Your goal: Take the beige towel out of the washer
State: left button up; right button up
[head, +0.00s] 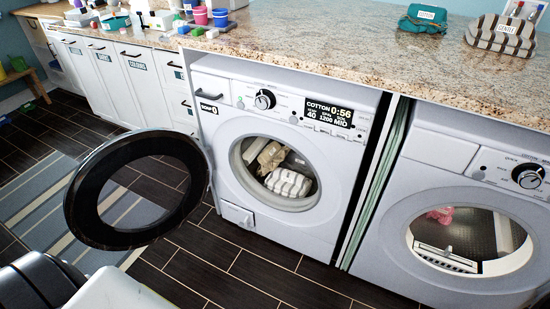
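The washer (320,206) stands under the counter with its round door (84,201) swung wide open to the left. Inside the drum, the beige towel (271,156) lies crumpled at the upper left. A white and grey striped cloth (290,183) lies beside it, lower and to the right, close to the drum opening. Parts of my own body show at the bottom left corner. Neither of my grippers shows in the head view.
The granite counter (330,60) above holds a folded teal cloth (423,18) and a striped bundle (501,35). A striped rug (40,205) lies on the dark floor at left.

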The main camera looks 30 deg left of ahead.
aim_at(269, 159)
jog(key=i+j+z, duration=0.15)
jog(key=j, duration=0.25)
jog(key=i+j+z, duration=0.2)
jog(key=j, duration=0.25)
jog(key=j+z, duration=0.15)
jog(key=j, duration=0.3)
